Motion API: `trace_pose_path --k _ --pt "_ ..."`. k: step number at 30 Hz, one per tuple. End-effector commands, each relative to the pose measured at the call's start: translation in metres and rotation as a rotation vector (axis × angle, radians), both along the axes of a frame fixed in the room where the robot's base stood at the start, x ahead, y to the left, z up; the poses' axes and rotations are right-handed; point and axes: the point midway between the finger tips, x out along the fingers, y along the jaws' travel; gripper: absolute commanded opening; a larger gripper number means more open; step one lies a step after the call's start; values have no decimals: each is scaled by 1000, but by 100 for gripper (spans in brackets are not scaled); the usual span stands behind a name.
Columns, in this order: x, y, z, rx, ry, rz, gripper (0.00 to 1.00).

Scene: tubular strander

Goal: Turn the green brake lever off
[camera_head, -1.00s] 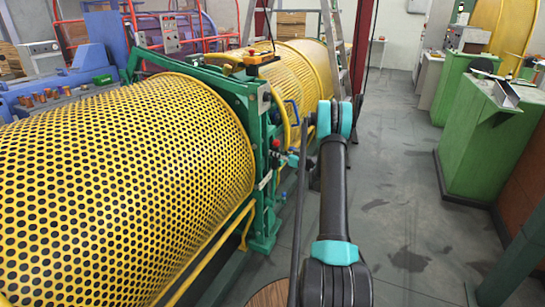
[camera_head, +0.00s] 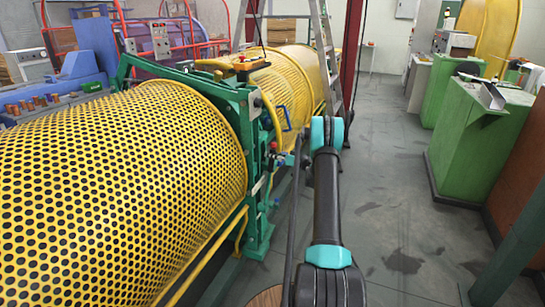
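The green frame (camera_head: 258,205) of the strander stands between two yellow perforated drum guards, the near one (camera_head: 115,190) and the far one (camera_head: 295,75). I cannot pick out the green brake lever from the frame of the same colour. A small red knob (camera_head: 273,146) and small fittings show on the frame's right side. My arm reaches forward just right of the frame, and its teal joint hides what lies behind it. My gripper is somewhere beyond that joint, near small dark and grey parts (camera_head: 288,160) beside the frame. Its fingers cannot be made out.
A grey stepladder (camera_head: 322,45) stands behind the frame, near a dark red post (camera_head: 350,50). Green cabinets (camera_head: 475,135) line the right side. The grey floor (camera_head: 390,190) between my arm and the cabinets is clear. An orange-yellow box (camera_head: 243,66) sits atop the frame.

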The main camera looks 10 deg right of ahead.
Motion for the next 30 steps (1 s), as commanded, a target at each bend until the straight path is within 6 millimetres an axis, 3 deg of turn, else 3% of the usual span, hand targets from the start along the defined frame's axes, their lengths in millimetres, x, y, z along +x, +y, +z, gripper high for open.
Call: trace_pose_path --k 8,22,30 --pt "-5 -4 1 0 0 1 48" --pt "-67 -63 6 0 0 -2 48" --pt "-87 -80 8 0 0 1 48"
